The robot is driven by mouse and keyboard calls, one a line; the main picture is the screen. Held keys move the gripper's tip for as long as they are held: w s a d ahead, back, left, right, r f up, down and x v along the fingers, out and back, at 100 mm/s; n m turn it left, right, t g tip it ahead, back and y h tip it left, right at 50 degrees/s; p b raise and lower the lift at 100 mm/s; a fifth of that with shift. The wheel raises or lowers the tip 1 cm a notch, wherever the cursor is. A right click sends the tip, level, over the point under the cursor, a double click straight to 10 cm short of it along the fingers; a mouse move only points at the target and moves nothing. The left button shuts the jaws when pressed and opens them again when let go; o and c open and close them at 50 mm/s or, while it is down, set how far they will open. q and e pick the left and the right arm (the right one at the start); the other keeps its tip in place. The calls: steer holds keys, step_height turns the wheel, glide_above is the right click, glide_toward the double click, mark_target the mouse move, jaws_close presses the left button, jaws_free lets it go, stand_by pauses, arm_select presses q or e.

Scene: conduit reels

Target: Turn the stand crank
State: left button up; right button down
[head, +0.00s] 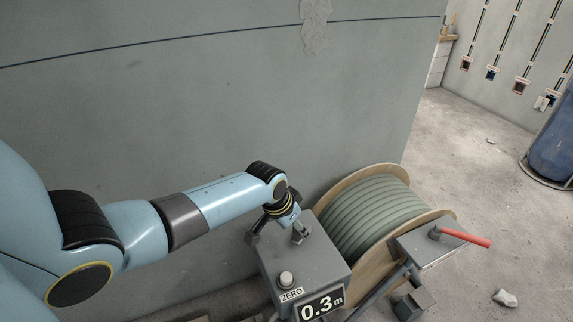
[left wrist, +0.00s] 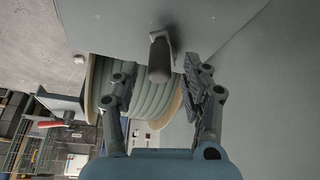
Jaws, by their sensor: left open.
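The stand crank's dark cylindrical grip (left wrist: 158,60) shows in the left wrist view, on a small grey arm against the grey box. My left gripper (left wrist: 160,85) is open, with one finger on each side of the grip in that picture. I cannot tell whether either finger touches it. In the head view my left gripper (head: 277,231) is at the far left corner of the stand's grey box (head: 310,258), and the crank is not clearly seen there. The reel of grey-green conduit (head: 370,218) sits on the stand. My right gripper is out of view.
The box carries a round button (head: 286,279) marked ZERO and a display (head: 321,305) reading 0.3 m. A red lever (head: 466,238) stands at the stand's right side. A grey wall (head: 200,100) runs close behind. Open floor with a rubble piece (head: 505,298) lies at right.

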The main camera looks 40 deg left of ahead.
arm_select(q)
steer(key=v, duration=0.9)
steer(key=s+d+f+g, duration=0.1)
steer(key=s+f, duration=0.8)
steer(key=s, duration=0.4)
steer(key=s+d+f+g, duration=0.1)
steer(key=s+f, duration=0.9)
steer(key=s, duration=0.4)
steer(key=s+d+f+g+y, duration=0.1)
steer(key=s+f, duration=0.8)
steer(key=s, duration=0.4)
steer(key=shift+d+f+g, duration=0.3)
steer(key=shift+g, duration=0.1)
